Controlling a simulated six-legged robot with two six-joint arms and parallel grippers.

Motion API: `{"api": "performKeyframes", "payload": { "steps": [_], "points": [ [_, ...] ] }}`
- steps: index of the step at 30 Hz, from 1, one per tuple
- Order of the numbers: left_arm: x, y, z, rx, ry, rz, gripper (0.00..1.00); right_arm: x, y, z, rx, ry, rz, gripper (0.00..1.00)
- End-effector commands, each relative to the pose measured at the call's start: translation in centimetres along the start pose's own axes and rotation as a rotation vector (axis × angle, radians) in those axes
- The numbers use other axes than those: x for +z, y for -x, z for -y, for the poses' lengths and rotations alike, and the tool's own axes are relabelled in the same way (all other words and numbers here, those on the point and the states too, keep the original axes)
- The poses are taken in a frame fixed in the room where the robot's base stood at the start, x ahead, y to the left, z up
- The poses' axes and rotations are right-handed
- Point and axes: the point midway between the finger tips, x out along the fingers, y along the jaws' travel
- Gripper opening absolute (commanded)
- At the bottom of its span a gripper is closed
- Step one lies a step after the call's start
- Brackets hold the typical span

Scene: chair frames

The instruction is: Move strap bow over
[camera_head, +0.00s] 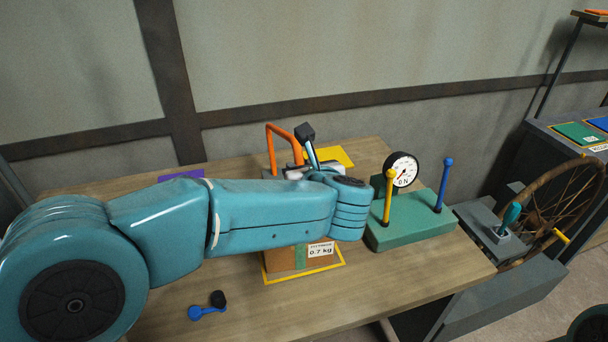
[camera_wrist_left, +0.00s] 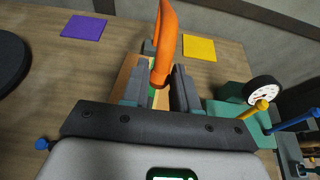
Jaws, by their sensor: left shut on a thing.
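The orange strap bow (camera_head: 272,148) stands up behind my left arm in the head view. In the left wrist view the bow (camera_wrist_left: 166,40) runs down between the fingers of my left gripper (camera_wrist_left: 158,88), which is shut on it. In the head view the gripper (camera_head: 298,172) is mostly hidden behind my arm. A brown box (camera_head: 283,261) with a green strap (camera_head: 300,256) and a 0.7 kg label sits below, inside a yellow outline. My arm hides its top, so the bow's lower end is unclear. My right gripper is out of view.
A green block (camera_head: 412,232) with a dial gauge (camera_head: 401,170), a yellow post and a blue post stands right of the box. Purple (camera_head: 182,175) and yellow (camera_head: 335,156) patches lie behind. A blue-and-black small part (camera_head: 207,307) lies near the front. The table's front left is mostly clear.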

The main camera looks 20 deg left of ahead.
Motion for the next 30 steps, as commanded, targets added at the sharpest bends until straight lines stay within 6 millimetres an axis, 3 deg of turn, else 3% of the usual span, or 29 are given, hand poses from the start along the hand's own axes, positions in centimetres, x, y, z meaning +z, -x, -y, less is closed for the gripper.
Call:
{"api": "performKeyframes", "payload": {
  "steps": [30],
  "points": [
    [6.8,-2.3,0.0,0.002,0.001,0.002,0.12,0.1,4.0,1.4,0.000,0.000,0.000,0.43]
  ]
}}
